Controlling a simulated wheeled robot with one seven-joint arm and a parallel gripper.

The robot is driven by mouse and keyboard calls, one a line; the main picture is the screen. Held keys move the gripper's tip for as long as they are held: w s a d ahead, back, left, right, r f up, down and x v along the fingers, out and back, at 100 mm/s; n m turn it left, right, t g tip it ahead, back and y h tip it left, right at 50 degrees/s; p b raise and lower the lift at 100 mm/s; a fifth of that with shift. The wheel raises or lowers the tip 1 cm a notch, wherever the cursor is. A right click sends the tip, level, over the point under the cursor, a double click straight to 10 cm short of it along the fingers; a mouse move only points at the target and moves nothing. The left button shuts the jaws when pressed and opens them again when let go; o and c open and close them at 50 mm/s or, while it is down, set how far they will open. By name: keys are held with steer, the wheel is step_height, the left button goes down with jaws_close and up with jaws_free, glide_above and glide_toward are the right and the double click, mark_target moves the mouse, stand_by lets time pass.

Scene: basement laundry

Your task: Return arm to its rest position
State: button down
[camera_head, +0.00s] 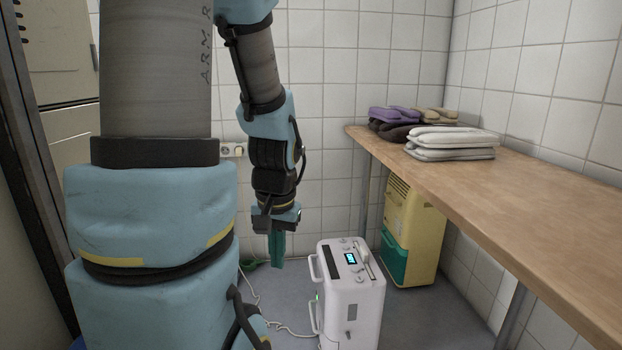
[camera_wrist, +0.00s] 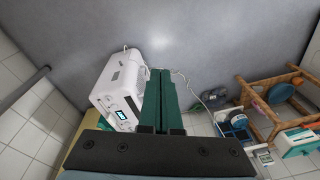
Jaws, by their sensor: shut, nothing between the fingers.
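My gripper (camera_head: 276,250) hangs from my arm in the head view, fingers pointing down, to the left of a white appliance and apart from it. Its green fingers lie together and empty, and they also show in the wrist view (camera_wrist: 159,95). My arm is bent, with its upper part rising out of the top of the head view and the wrist coming down near the tiled wall. The white appliance (camera_head: 350,295) stands on the floor with a lit display on top. It also shows in the wrist view (camera_wrist: 120,88), left of the fingers.
A wooden counter (camera_head: 540,190) runs along the right wall, with folded grey cloths (camera_head: 450,145) and purple cloths (camera_head: 393,115) on it. A yellow-and-green unit (camera_head: 412,235) stands beneath. A white cord (camera_head: 262,305) lies on the floor. A wooden rack (camera_wrist: 262,125) shows right in the wrist view.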

step_height(320, 180, up, 30)
steer(key=s+n+p, duration=0.1)
steer(key=p, duration=2.8)
steer(key=shift+s+r+h, duration=0.25)
steer(key=shift+h, duration=0.05)
steer(key=shift+a+f, duration=0.1)
